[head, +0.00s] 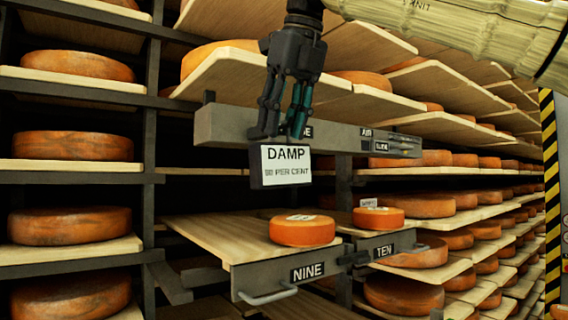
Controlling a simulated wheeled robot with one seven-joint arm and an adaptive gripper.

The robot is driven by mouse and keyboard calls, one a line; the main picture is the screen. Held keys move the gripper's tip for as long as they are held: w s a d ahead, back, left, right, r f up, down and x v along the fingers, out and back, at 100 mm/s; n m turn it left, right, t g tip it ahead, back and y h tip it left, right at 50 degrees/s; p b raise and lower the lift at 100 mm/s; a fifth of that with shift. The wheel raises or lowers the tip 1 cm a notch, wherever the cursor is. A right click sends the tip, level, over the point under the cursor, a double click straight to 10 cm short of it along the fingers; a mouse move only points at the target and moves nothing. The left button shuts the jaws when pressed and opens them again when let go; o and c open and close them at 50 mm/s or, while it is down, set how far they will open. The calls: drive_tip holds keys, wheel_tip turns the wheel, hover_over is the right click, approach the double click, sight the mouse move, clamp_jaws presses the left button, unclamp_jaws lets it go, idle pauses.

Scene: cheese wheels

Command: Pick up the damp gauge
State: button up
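The damp gauge (285,167) is a dark box with a white front label reading DAMP and a per cent line. The exact finger contact is hard to see.
An orange cheese (302,230) sits on the NINE board, below the gauge. Another cheese (378,218) with a white tag is by the TEN front. The grey shelf front (222,128) is close behind my fingers. Racks of cheese wheels fill both sides; dark uprights (150,130) stand left.

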drive_tip(key=shift+w+a+f, duration=0.15)
drive_tip(key=shift+w+f, duration=0.05)
drive_tip(key=shift+w, duration=0.05)
clamp_jaws()
